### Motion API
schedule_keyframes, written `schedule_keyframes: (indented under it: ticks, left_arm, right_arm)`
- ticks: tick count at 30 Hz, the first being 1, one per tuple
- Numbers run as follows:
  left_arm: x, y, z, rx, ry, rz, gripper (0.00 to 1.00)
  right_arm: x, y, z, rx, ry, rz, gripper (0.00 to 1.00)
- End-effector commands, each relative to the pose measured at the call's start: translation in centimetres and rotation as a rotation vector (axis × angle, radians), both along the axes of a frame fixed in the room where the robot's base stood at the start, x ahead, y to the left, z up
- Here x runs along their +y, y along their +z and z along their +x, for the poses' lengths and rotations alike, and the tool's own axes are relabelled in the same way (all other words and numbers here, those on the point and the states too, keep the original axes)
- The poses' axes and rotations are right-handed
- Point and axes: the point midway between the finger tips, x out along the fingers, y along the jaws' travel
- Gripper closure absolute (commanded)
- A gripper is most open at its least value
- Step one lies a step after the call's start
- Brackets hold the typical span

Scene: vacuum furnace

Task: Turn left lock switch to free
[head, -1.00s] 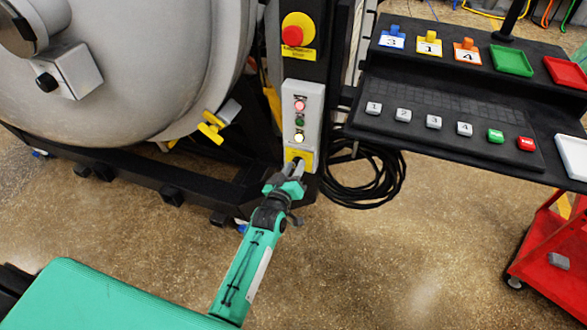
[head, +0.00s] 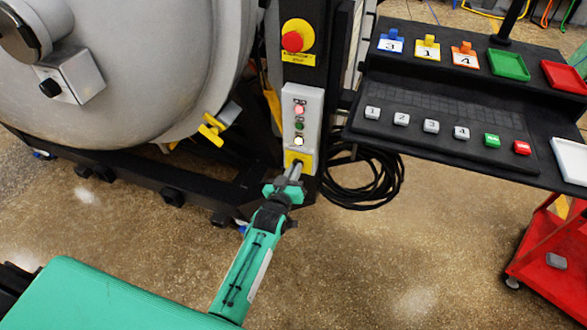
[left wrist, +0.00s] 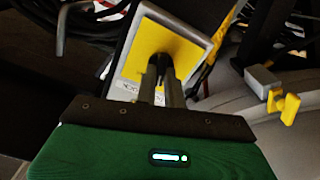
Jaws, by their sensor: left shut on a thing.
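The grey control box (head: 302,112) is fixed to the black post beside the furnace, with a red, a green and a lit pale lamp. The lock switch sits on a yellow plate (head: 306,160) at its lower end; the plate also shows in the left wrist view (left wrist: 187,50). My left gripper (head: 296,168) reaches it from below. Its fingers (left wrist: 160,72) are shut on the dark switch knob (left wrist: 161,60) in the middle of the plate. The fingers hide most of the knob, so its setting cannot be read. My right gripper is not in view.
A red emergency button (head: 293,41) on yellow is higher on the post. A yellow handle (head: 211,129) sticks out from the furnace (head: 130,70) at left. Coiled black cables (head: 372,180) lie right of the post, below a black console (head: 440,105).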

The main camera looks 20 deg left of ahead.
Motion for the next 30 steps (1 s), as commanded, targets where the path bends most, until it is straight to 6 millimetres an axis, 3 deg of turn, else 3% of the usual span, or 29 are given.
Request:
schedule_keyframes:
  ticks: [12,30]
  left_arm:
    - [-0.2,0.2,0.0,-0.011,0.000,0.389,1.00]
    - [-0.3,0.0,0.0,-0.026,0.000,0.783,1.00]
  right_arm:
    - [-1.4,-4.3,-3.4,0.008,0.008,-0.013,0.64]
    - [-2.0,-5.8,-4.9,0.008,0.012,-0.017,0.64]
